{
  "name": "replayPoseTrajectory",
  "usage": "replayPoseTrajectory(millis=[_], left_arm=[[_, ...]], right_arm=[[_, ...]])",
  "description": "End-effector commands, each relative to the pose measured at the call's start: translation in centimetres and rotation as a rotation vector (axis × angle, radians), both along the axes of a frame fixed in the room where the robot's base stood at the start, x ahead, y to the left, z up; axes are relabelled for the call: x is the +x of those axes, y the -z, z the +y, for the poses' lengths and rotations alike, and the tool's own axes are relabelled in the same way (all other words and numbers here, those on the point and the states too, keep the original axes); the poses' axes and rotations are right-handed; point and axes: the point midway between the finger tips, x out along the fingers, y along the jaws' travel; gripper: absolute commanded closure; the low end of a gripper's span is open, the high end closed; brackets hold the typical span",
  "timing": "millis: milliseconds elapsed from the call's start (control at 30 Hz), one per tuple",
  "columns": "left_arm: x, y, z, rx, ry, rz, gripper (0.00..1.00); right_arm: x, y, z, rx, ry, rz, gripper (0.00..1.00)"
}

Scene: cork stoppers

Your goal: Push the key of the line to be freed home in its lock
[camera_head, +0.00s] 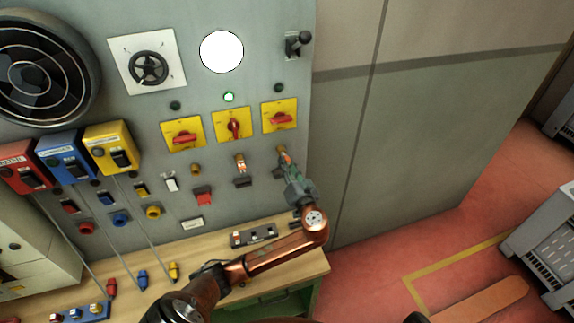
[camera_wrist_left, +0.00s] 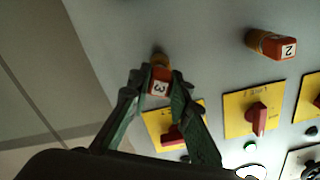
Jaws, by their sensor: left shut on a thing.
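My left gripper (camera_head: 288,168) is at the right-hand lock on the grey panel, below the right yellow switch plate (camera_head: 279,115). In the left wrist view its fingers (camera_wrist_left: 158,80) are shut on an orange-red key marked 3 (camera_wrist_left: 159,88). The key is in line with the brass lock (camera_wrist_left: 160,59) and meets it; how deep it sits I cannot tell. A key marked 2 (camera_wrist_left: 284,46) sits in the middle lock and also shows in the head view (camera_head: 240,160). The left lock (camera_head: 195,169) shows no key. My right gripper is not in view.
The middle lamp (camera_head: 228,97) glows green above a switch (camera_head: 234,125) standing upright; the outer switches lie crosswise. A grey holder (camera_head: 254,236) lies on the wooden bench (camera_head: 205,268) below. Red, blue and yellow boxes (camera_head: 108,148) with cables hang at left.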

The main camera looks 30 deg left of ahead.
Motion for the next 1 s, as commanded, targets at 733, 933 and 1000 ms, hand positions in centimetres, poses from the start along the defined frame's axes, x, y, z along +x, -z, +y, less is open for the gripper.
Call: replayPoseTrajectory(millis=[733, 933, 1000], left_arm=[[0.7, 0.0, 0.9, 0.001, 0.0, 0.001, 1.0], [0.9, 0.0, 1.1, 0.001, -0.001, 0.0, 1.0], [1.0, 0.0, 1.1, 0.001, -0.001, 0.0, 1.0]], right_arm=[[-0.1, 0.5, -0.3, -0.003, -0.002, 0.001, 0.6], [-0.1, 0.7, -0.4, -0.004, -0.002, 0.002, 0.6], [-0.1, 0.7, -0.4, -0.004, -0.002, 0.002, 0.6]])
